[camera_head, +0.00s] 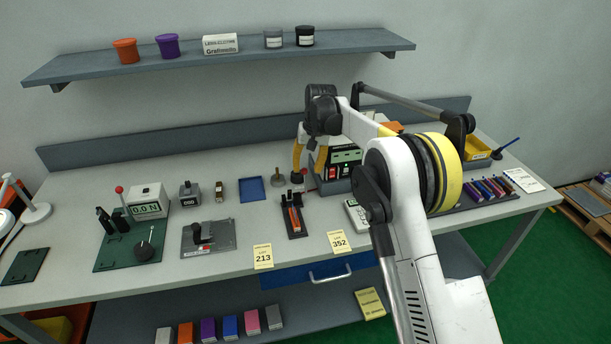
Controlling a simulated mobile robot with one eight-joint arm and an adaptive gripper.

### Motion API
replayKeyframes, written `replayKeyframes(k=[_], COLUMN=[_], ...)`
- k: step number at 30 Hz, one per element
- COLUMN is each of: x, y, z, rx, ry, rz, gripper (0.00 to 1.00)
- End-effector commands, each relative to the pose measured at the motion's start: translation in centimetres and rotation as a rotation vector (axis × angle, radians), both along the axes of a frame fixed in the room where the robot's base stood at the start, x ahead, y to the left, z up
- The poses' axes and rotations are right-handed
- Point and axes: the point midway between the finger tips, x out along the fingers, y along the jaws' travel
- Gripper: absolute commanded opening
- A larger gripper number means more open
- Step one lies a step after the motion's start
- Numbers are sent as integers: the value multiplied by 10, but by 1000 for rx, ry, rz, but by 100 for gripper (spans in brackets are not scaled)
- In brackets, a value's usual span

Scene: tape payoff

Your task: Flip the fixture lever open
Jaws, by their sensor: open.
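Several fixtures with levers stand on the grey bench; I cannot tell which one the task means. A grey plate fixture (222,238) with a black lever-like part (200,232) lies at the front, left of centre.
A dark stand with orange sticks (294,219) and a blue tray (251,189) are near the gripper. A box with lit red switches (342,166) stands behind my arm. Yellow cards, 213 (263,256) and 352 (338,241), lie at the front edge. A shelf (220,59) hangs above.

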Motion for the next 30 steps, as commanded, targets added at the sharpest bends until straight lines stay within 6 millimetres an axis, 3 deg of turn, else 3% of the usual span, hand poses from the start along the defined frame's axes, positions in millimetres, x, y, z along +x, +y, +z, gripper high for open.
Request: replayKeyframes(k=[3,9,14,25,30], x=[-3,-6,-8,-9,-29], y=[-4,-9,-10,-12,-36], z=[28,61,72,77,107], rx=[0,0,0,0,-2], ry=[0,-1,-1,-4,-43], rz=[0,0,0,-2,-18], gripper=[41,41,41,41,41])
